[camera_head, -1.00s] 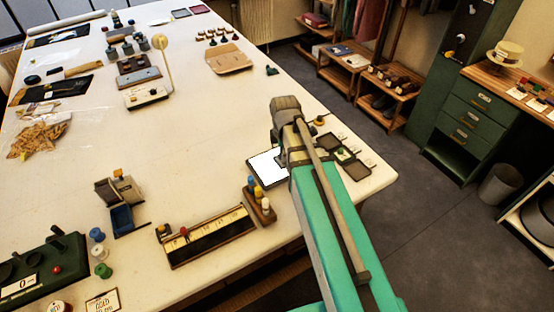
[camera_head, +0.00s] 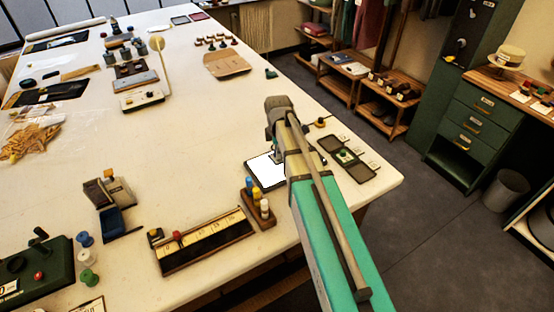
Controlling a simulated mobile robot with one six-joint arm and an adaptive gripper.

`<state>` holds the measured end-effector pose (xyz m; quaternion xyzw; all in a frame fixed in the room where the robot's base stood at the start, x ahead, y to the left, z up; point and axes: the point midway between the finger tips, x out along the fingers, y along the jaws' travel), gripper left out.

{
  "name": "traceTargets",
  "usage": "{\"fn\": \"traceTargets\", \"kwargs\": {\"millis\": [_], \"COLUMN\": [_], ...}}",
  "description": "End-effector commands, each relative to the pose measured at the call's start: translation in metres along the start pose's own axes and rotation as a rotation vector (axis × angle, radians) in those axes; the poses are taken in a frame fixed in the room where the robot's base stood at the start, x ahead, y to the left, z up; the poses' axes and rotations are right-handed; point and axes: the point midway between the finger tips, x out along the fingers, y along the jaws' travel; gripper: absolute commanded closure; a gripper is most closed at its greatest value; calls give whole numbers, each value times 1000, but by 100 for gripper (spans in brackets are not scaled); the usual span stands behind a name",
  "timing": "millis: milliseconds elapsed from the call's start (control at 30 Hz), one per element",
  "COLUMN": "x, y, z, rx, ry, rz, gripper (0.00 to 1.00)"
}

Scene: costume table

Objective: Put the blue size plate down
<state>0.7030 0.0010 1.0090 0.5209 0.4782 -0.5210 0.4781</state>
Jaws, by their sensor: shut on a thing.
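My gripper (camera_head: 277,153) hangs low over the table at the near right, beside the white-topped dark-edged pad (camera_head: 265,171). My own arm covers most of it, so its fingertips show poorly. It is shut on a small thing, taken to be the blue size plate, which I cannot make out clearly. A dark tray (camera_head: 328,144) with a green knobbed piece (camera_head: 345,155) lies to the right of my arm, with small white labels along its right side.
A wooden block with yellow, white and blue pegs (camera_head: 258,207) stands close to the pad. A long ruler-like box (camera_head: 205,243) lies in front. The table's right edge is near the tray. The middle of the table (camera_head: 195,130) is clear.

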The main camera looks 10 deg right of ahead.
Motion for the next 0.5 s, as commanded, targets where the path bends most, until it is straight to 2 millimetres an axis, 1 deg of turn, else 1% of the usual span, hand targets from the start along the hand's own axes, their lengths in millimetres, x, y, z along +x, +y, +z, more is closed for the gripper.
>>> {"fn": "traceTargets", "kwargs": {"millis": [267, 500], "x": [1, 16], "y": [1, 10], "z": [0, -2], "rx": [-1, -1], "ry": [0, 0], "rz": [0, 0], "gripper": [96, 96]}}
